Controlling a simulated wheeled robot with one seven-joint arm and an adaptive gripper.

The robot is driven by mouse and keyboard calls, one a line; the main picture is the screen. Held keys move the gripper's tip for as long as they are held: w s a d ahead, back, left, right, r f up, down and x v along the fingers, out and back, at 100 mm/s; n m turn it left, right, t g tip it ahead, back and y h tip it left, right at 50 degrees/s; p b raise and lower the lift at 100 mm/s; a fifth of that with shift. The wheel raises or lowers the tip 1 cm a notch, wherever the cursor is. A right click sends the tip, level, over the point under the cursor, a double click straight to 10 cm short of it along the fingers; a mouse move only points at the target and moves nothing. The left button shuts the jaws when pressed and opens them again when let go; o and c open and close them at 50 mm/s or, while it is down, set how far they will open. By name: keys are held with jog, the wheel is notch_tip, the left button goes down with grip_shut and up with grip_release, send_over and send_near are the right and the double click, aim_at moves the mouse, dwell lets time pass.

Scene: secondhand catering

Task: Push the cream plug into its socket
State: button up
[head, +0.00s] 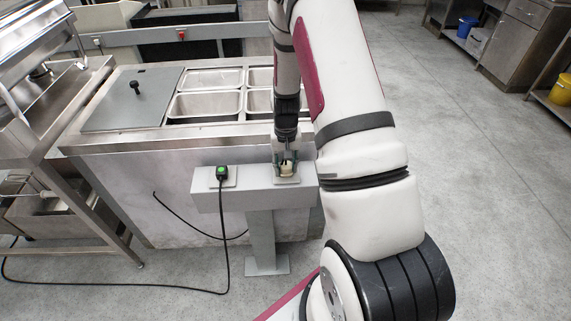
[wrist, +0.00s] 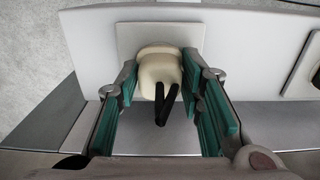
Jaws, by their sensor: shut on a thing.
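The cream plug (wrist: 158,68) is between the green-padded fingers of my gripper (wrist: 159,76), which is shut on it. Two black strips, perhaps its cord, hang from it in a V. The plug lies in front of a grey socket plate (wrist: 130,35) on the grey rail. The socket's opening is hidden behind the plug, and I cannot tell whether the plug touches it. In the head view the cream plug (head: 286,170) shows small below my gripper (head: 287,160), over the right-hand plate (head: 288,180).
A black plug with a green light (head: 221,173) sits on the rail's left plate, its black cable (head: 228,260) running down to the floor. The grey rail (head: 255,198) stands on a post before a steel counter (head: 140,170) with pans. Floor to the right is clear.

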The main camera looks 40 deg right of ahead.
jog(key=shift+f, duration=0.1)
jog(key=o, duration=1.3)
jog(key=shift+c, duration=0.2)
notch_tip(320, 180, up, 12)
